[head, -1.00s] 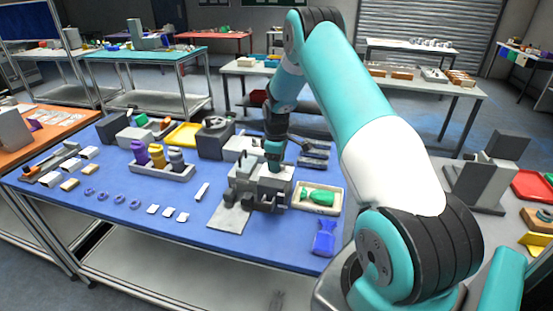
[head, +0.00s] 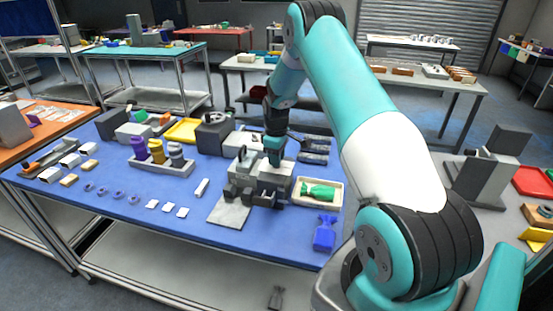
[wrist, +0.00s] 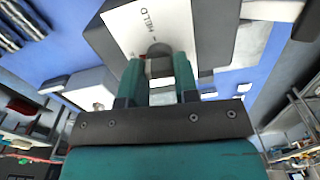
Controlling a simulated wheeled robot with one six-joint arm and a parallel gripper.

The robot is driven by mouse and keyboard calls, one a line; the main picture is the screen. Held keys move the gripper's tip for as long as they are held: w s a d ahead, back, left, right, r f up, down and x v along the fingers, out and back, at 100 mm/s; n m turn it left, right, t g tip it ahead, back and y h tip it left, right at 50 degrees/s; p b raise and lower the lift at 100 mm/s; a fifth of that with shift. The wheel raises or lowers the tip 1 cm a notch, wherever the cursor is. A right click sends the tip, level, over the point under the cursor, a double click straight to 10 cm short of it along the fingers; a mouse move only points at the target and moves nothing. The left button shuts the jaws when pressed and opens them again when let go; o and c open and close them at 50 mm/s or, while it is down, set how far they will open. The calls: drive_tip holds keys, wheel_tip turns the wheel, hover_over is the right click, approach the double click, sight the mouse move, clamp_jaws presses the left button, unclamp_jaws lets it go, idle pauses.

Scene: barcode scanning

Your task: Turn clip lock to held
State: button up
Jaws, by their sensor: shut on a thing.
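The grey clip fixture (head: 246,187) stands on the blue table in the head view, with a flat grey plate in front of it. My gripper (head: 273,158) points down onto the top of the fixture. In the wrist view, my gripper (wrist: 158,72) has its two teal fingers closed around a small grey lock knob (wrist: 159,66). The knob stands on a white label plate (wrist: 140,25) printed with the word HELD and a short mark beside the knob. The knob's exact angle is hard to read because the fingers cover its sides.
A tray (head: 341,198) with a green item is right of the fixture. A blue bottle-shaped item (head: 325,234) lies in front of that tray. A rack (head: 160,168) of coloured containers and several small white pieces are to the left.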

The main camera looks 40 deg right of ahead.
drive_tip(key=m+b, duration=0.2)
drive_tip(key=m, duration=0.2)
drive_tip(key=shift+f+b, duration=0.15)
drive_tip(key=shift+b, duration=0.15)
drive_tip(key=m+b, duration=0.2)
drive_tip(key=m, duration=0.2)
drive_tip(key=shift+m, duration=0.4)
drive_tip(key=m+b, duration=0.1)
drive_tip(key=m, duration=0.3)
drive_tip(key=shift+m+b, duration=0.55)
drive_tip(key=shift+m, duration=1.35)
drive_tip(key=shift+r, duration=0.2)
drive_tip(key=o, duration=0.9)
wheel_tip(320, 180, up, 17)
drive_tip(key=b, duration=0.3)
drive_tip(key=shift+r+b, duration=0.2)
drive_tip(key=shift+b, duration=0.1)
